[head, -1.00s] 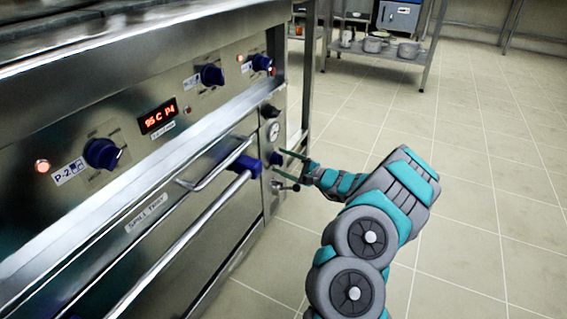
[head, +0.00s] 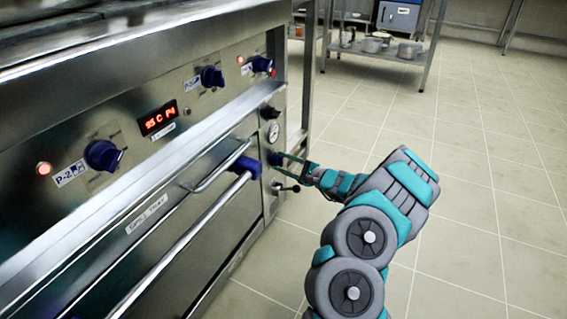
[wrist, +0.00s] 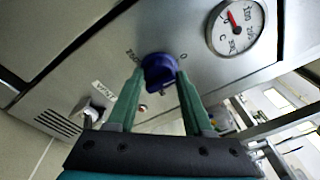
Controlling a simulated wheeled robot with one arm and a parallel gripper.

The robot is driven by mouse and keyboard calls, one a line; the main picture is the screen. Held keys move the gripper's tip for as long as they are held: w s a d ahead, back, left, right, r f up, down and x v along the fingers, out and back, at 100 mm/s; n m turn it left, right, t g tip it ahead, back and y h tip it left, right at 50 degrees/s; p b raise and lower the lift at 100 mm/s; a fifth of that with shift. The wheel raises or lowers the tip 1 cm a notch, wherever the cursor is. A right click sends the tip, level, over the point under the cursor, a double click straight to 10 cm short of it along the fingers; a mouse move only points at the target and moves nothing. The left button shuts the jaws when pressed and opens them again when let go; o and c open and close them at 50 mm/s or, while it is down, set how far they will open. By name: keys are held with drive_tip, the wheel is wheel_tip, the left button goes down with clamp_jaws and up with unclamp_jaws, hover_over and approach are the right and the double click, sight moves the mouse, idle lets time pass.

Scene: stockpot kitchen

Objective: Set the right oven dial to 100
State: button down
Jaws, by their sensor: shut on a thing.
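A small blue dial (head: 275,158) sits on the oven's right-hand panel, below a round white gauge (head: 273,133). The gauge (wrist: 237,26) has a red needle. The dial's pointer is too small to read.
A lever (head: 287,188) sticks out just below the dial; in the wrist view it is near a VENT label. Blue knobs (head: 103,155) and a red display (head: 158,118) line the upper front. An oven door handle (head: 185,240) juts out at left. Floor at right is clear.

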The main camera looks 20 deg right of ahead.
drive_tip(key=shift+r+m+g+p, duration=0.1)
drive_tip(key=shift+m+g+p, duration=0.25)
drive_tip(key=shift+m+p, duration=1.8)
drive_tip(key=shift+m+g+p, duration=0.35)
drive_tip(key=shift+m+p, duration=0.8)
drive_tip(key=shift+m, duration=2)
drive_tip(key=shift+c, duration=1.6)
unclamp_jaws()
drive_tip(key=v, duration=0.7)
drive_tip(key=shift+s+d, duration=0.25)
drive_tip(key=shift+d, duration=0.1)
